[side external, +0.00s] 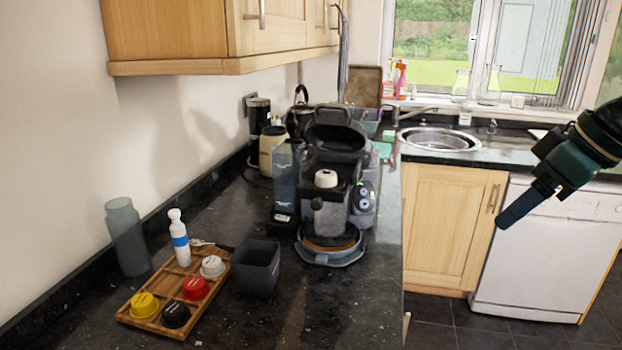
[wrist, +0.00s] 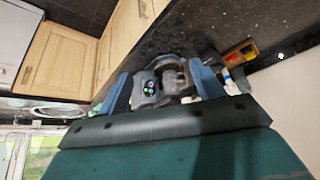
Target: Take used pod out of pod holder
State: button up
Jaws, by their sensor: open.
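The coffee machine (side external: 336,170) stands on the dark counter with its lid (side external: 337,130) raised. A white pod (side external: 326,178) sits in the pod holder (side external: 326,193) at the machine's open top, below the lid. In the wrist view the machine (wrist: 158,85) is far off, seen between my fingers; I cannot make out the pod there. My gripper (side external: 501,222) hangs in the air at the right, well away from the machine and in front of the white cabinet front. In the wrist view my gripper (wrist: 162,86) has its fingers wide apart, with nothing between them.
A dark open bin (side external: 256,268) stands in front of the machine at left. Beside it a wooden tray (side external: 150,322) holds several coloured pods, and a white bottle (side external: 179,238) stands by it. A grey cylinder (side external: 127,237) is near the wall.

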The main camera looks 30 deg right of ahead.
jog(key=w+a+r+n, duration=0.1)
jog(key=w+r, duration=0.1)
jog(key=w, duration=0.7)
jog(key=w+a+r+n+y, duration=0.1)
jog(key=w+a+r+n, duration=0.1)
jog(key=w, duration=0.7)
jog(key=w+a+r+n+y, duration=0.1)
jog(key=w+r+n, duration=0.1)
jog(key=w, duration=0.8)
jog(key=shift+a+r+g, duration=0.15)
jog(key=shift+a+g, duration=0.1)
jog(key=shift+g, duration=0.15)
send_over(331, 173)
jog(key=s+d, duration=0.2)
jog(key=s, duration=0.1)
jog(key=shift+w+a+f, duration=0.1)
jog(key=shift+a+f, duration=0.05)
jog(key=shift+f, duration=1.75)
jog(key=shift+w+a+f, duration=0.1)
jog(key=shift+f, duration=1.75)
